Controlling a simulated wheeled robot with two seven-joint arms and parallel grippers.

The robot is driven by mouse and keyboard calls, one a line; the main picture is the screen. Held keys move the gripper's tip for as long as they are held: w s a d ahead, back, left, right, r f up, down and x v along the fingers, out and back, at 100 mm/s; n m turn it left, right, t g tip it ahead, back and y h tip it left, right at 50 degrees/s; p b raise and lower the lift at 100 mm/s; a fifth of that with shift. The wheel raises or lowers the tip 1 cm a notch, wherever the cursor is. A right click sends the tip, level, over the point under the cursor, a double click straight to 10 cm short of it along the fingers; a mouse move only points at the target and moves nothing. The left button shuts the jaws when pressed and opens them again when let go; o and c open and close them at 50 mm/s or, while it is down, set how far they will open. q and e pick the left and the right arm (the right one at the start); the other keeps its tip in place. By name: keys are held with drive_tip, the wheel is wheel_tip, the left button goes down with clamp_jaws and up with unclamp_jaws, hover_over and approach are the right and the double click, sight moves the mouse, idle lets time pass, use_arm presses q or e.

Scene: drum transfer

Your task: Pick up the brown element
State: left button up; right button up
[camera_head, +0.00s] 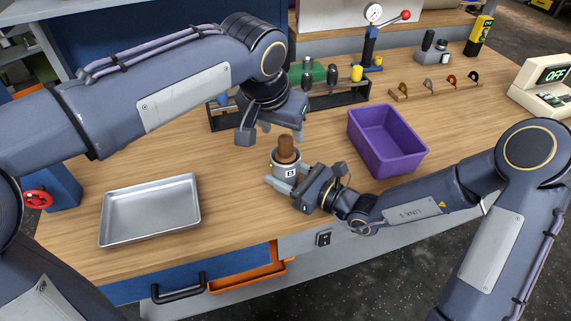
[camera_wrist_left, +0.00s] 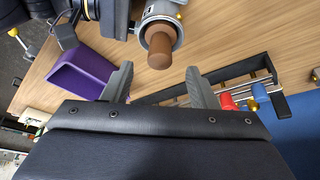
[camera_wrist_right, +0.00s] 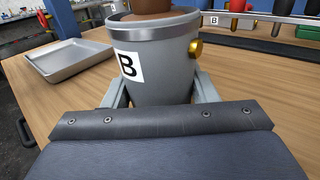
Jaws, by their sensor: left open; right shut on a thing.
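The brown element (camera_head: 286,148) stands upright in a grey cup marked B (camera_head: 287,166), its upper part sticking out of the top. My right gripper (camera_head: 283,184) is shut on the grey cup, which fills the space between its fingers in the right wrist view (camera_wrist_right: 160,75). My left gripper (camera_head: 270,132) is open and empty, just above and behind the brown element. In the left wrist view the brown element (camera_wrist_left: 160,48) shows beyond and between the open fingertips, apart from them. The lower part of the brown element is hidden inside the cup.
A purple bin (camera_head: 388,142) stands right of the cup. A silver tray (camera_head: 150,210) lies at the left front. A dark rack (camera_head: 340,98) with several coloured plugs stands behind my left gripper. The wood between tray and cup is clear.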

sight(285, 138)
use_arm(q)
drive_tip(key=x, duration=0.5)
drive_tip(key=shift+f, duration=0.15)
clamp_jaws()
